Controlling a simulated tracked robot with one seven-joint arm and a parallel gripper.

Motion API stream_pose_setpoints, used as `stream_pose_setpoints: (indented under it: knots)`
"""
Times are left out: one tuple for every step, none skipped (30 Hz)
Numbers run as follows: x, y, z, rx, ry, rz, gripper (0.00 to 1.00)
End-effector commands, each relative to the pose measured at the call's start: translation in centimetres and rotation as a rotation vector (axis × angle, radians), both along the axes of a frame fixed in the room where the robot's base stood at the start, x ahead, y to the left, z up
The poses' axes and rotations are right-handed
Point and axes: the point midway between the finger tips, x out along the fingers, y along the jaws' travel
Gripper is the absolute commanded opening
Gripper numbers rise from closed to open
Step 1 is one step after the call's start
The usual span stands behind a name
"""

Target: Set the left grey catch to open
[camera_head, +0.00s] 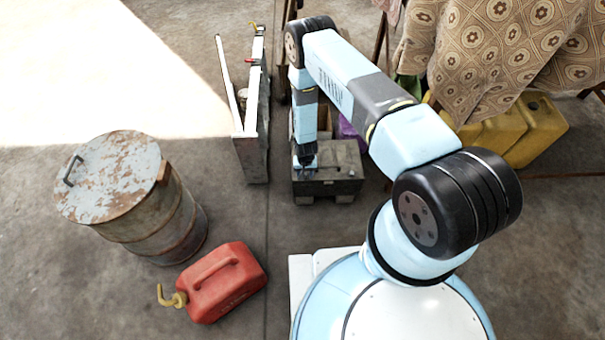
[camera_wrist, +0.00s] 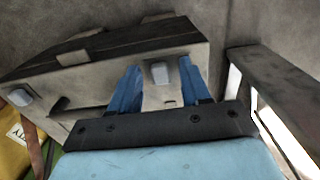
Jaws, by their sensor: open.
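The dark grey-black box (camera_head: 335,186) stands on the floor in the head view. My gripper (camera_head: 306,162) is over its left end there. In the wrist view the box (camera_wrist: 190,50) is seen turned around, and the left grey catch (camera_wrist: 159,74) sits on its face between the two blue fingers of my gripper (camera_wrist: 161,82). The fingers are open, one on each side of the catch, with gaps visible; I cannot tell how near they are in depth. A second grey catch (camera_wrist: 20,97) shows at the left of the wrist view. The catches' settings are unclear.
A white-edged frame (camera_head: 252,110) stands close left of the box. A rusty drum (camera_head: 150,215) and a red fuel can (camera_head: 225,283) are at left. Yellow cans (camera_head: 540,128) and a cloth-covered table (camera_head: 480,60) are at right. Floor in front of the box is bare.

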Motion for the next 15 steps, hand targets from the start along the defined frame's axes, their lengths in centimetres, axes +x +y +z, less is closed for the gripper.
stream_pose_setpoints:
  knots:
    - [0.01, 0.0, -0.05, 0.0, 0.0, 0.0, 0.47]
    - [0.01, 0.0, -0.05, 0.0, 0.0, 0.0, 0.47]
    - [0.01, 0.0, -0.05, 0.0, 0.0, 0.0, 0.47]
    - [0.01, 0.0, -0.05, 0.0, 0.0, 0.0, 0.47]
    - [0.01, 0.0, -0.04, 0.0, 0.0, 0.0, 0.47]
    - [0.01, 0.0, -0.04, 0.0, 0.0, 0.0, 0.47]
    - [0.01, 0.0, -0.04, 0.0, 0.0, 0.0, 0.47]
    - [0.01, 0.0, -0.04, 0.0, 0.0, 0.0, 0.44]
    - [0.01, -0.01, -0.04, 0.0, 0.0, 0.0, 0.4]
    - [0.01, -0.01, -0.03, 0.0, 0.0, 0.0, 0.37]
    - [0.01, -0.01, -0.03, 0.0, 0.0, 0.0, 0.34]
    - [0.01, -0.01, -0.03, 0.0, 0.0, 0.0, 0.31]
    - [0.01, -0.01, -0.03, 0.0, 0.0, 0.0, 0.28]
    - [0.01, -0.01, -0.03, 0.0, 0.0, 0.0, 0.25]
    - [0.01, -0.01, -0.03, 0.0, 0.0, 0.0, 0.21]
